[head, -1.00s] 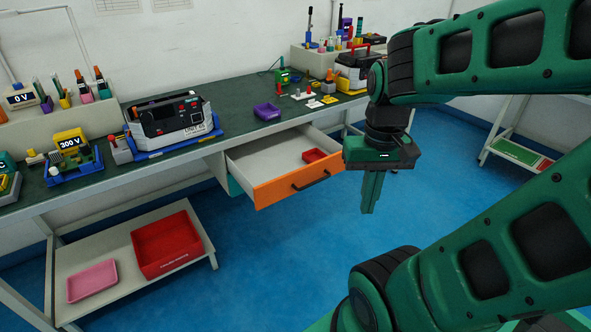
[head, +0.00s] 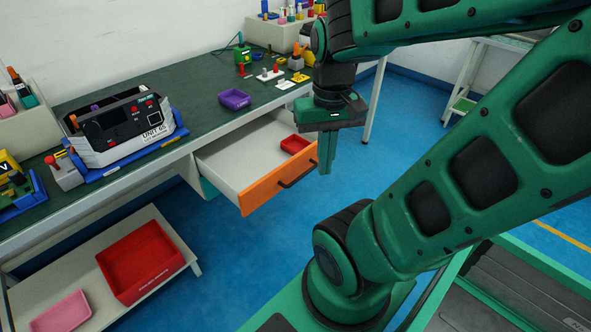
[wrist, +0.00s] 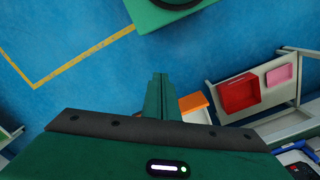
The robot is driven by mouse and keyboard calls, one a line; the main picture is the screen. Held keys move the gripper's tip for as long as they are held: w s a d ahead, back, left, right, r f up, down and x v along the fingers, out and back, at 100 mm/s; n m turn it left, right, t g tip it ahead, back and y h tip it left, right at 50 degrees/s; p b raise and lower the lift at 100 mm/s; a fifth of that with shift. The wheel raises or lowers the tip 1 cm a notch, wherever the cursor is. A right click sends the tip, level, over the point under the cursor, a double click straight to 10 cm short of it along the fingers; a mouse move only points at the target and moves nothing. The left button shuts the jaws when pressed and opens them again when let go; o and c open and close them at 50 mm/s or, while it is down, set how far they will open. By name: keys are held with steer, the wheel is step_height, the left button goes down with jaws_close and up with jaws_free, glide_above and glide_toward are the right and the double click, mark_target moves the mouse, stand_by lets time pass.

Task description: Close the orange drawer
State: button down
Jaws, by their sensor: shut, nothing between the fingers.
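The orange drawer (head: 262,193) is pulled out from under the green-topped workbench, with its dark handle (head: 298,174) on the orange front. Its white interior (head: 236,158) holds a small red tray (head: 295,144) near the right end. My gripper (head: 325,168) points down just right of the drawer front in the head view, its fingers shut and empty. Whether it touches the drawer front cannot be told. In the wrist view the shut fingers (wrist: 160,82) hang over blue floor, and part of the orange front (wrist: 193,101) shows right beside them.
On the bench top (head: 200,100) stand a grey power unit (head: 122,128), a purple tray (head: 234,99) and several small parts. A lower shelf at left holds a red bin (head: 140,261) and a pink tray (head: 62,312). Blue floor (head: 232,243) is clear before the drawer.

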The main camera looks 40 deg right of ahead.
steer(key=w+d+f+n+t+y, duration=0.55)
steer(key=w+d+f+n, duration=1.1)
steer(key=n, duration=0.75)
glide_toward(288, 179)
steer(key=shift+h, duration=0.45)
steer(key=x, duration=0.4)
steer(key=shift+a, duration=0.15)
steer(key=shift+a, duration=0.1)
steer(key=w, duration=2.5)
steer(key=shift+w+a, duration=0.35)
steer(key=shift+a, duration=0.05)
steer(key=shift+w+r, duration=0.15)
steer(key=shift+w, duration=0.55)
